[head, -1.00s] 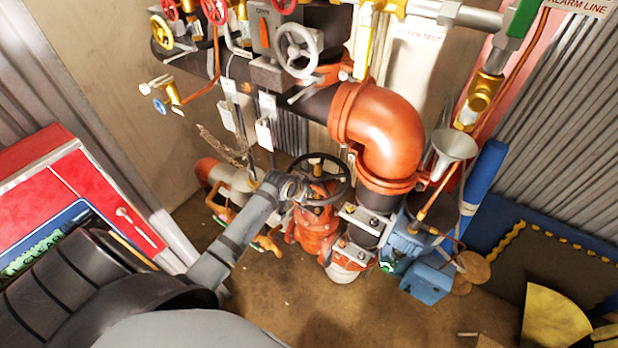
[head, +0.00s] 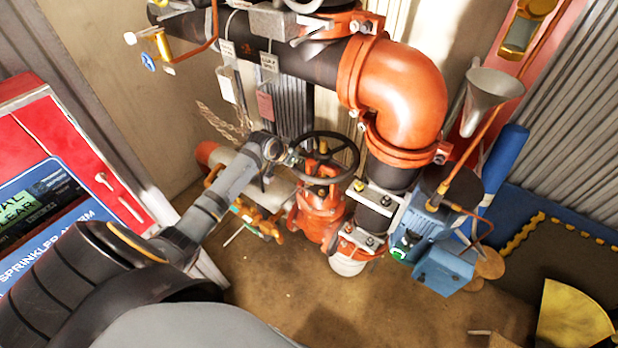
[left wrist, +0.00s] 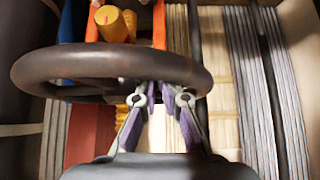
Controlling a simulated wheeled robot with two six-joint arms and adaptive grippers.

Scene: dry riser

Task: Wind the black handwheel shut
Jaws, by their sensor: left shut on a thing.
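The black handwheel (head: 343,150) sits on top of an orange valve (head: 318,212) low on the pipework, with a yellow stem at its hub. My left gripper (head: 286,155) is at the wheel's left rim. In the left wrist view the wheel's rim (left wrist: 105,65) crosses the picture, and my left gripper's purple-padded fingers (left wrist: 162,100) are shut on its near side. The fingertips are partly hidden behind the rim. My right gripper is not in view.
A large orange elbow pipe (head: 398,85) rises just right of and above the wheel. A red alarm panel (head: 70,165) is at the left.

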